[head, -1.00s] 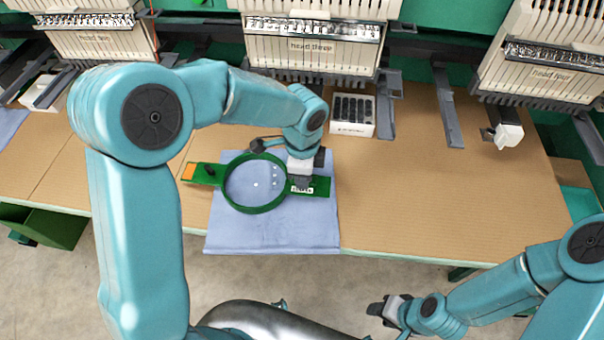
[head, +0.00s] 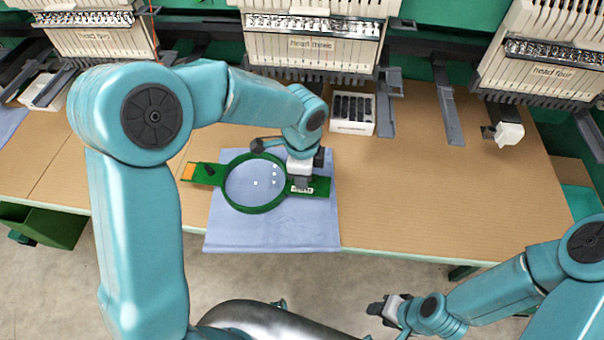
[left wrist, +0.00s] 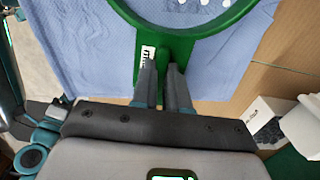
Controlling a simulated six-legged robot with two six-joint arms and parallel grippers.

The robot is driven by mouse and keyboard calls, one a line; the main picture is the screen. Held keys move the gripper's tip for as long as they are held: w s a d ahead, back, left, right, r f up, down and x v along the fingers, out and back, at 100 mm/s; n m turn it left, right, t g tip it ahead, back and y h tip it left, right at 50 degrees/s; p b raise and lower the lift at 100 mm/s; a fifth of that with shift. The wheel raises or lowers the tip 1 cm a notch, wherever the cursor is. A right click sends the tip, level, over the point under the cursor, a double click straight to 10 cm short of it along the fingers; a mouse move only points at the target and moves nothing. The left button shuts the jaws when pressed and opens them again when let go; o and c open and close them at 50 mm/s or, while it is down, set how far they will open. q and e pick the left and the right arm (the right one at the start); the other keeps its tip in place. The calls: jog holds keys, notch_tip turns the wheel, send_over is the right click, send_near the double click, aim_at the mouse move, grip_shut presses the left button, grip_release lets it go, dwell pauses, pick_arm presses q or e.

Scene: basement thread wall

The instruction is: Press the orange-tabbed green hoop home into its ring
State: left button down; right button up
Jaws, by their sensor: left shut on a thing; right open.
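The green hoop (head: 232,202) lies over a blue cloth (head: 225,235) on the table, with an orange tab (head: 188,171) on its left arm. White dots show on the cloth inside it. My left gripper (head: 301,182) is shut on the hoop's right arm, beside a white label. In the left wrist view, my left fingers (left wrist: 163,80) straddle the green arm (left wrist: 176,48), and part of the ring (left wrist: 228,20) shows. I cannot tell a separate outer ring from the hoop, or whether the two sit flush. My right gripper (head: 378,308) is open and empty, in front of the table.
Embroidery heads (head: 312,45) line the back, with grey arms (head: 446,105) reaching forward over the table. A white box with dark contents (head: 352,127) stands behind my left gripper. The brown tabletop (head: 420,200) to the right is clear. A green bin (head: 50,222) is at the left.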

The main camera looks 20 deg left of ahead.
pick_arm(q)
jog(key=shift+f, duration=0.5)
jog(key=shift+f+b, duration=0.45)
jog(key=shift+b, duration=0.15)
dwell(0.8)
jog(key=c, duration=1.1)
grip_release()
jog(key=shift+o, duration=0.2)
notch_tip(320, 180, up, 16)
jog(key=shift+r+p, duration=0.2)
jog(key=shift+p, duration=0.25)
